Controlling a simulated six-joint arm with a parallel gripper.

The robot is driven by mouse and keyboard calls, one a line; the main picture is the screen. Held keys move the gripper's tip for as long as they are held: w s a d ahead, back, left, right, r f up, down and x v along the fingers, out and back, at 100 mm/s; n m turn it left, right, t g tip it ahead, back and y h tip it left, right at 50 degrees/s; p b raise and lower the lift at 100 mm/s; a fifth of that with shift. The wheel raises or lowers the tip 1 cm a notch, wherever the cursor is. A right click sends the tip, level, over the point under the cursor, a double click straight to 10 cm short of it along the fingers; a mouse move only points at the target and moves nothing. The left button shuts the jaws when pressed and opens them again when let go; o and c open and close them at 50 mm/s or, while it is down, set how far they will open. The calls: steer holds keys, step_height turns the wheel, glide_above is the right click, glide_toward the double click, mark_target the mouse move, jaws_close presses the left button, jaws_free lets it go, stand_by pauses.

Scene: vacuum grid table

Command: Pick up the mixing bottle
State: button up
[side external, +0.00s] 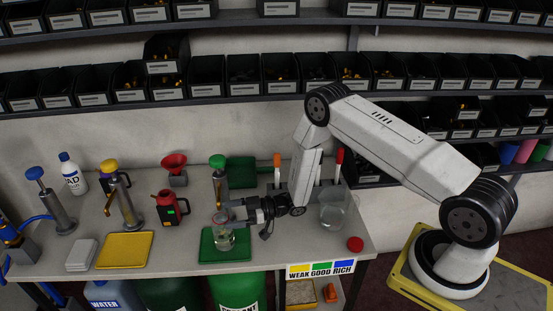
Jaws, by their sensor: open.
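A small clear bottle (222,240), which looks like the mixing bottle, stands upright on the green tray (208,256) at the table's front. Its upper part is near my gripper's fingers. My gripper (227,211) reaches in from the right, lying roughly level, with its jaws open at the bottle's neck. I cannot tell from this view whether the fingers touch the bottle.
A green-topped dispenser (219,177) stands just behind my gripper. A glass beaker (333,212) and a red cap (355,244) are to the right. A red jug (168,212) and a yellow tray (124,250) are left. Shelves of black bins (205,75) run above.

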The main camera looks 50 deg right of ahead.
mark_target(214, 216)
steer(key=shift+x, duration=2.55)
steer(key=shift+w, duration=0.1)
steer(key=shift+c, duration=0.2)
steer(key=shift+r, duration=0.1)
jaws_close()
